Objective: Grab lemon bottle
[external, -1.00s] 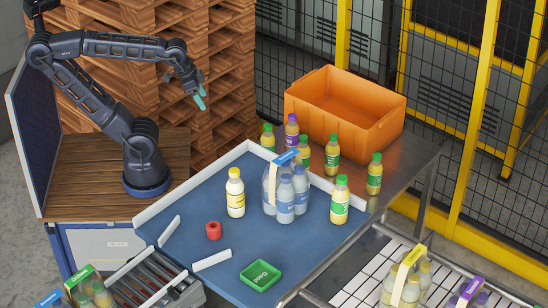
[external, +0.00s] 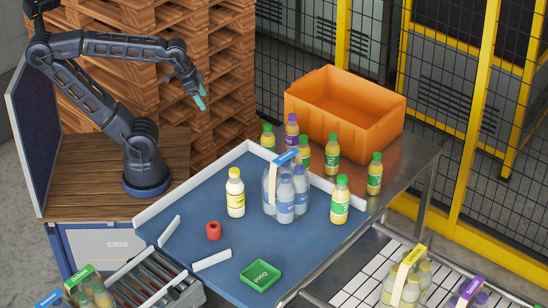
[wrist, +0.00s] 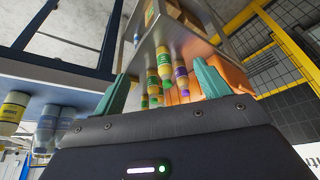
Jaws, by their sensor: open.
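A yellow-labelled bottle also shows at the left edge of the wrist view (wrist: 13,108). My gripper (external: 200,101) hangs in the air above and behind the table's back-left edge, well apart from the bottle. Its teal fingers stand apart and empty in the wrist view (wrist: 163,85).
A green-capped bottle (external: 340,201) stands right of the pack. More bottles stand by the orange crate (external: 350,130). A red roll (external: 214,231) and a green tray (external: 261,275) lie in front. White rails (external: 180,189) edge the table; wooden pallets (external: 215,60) stand behind.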

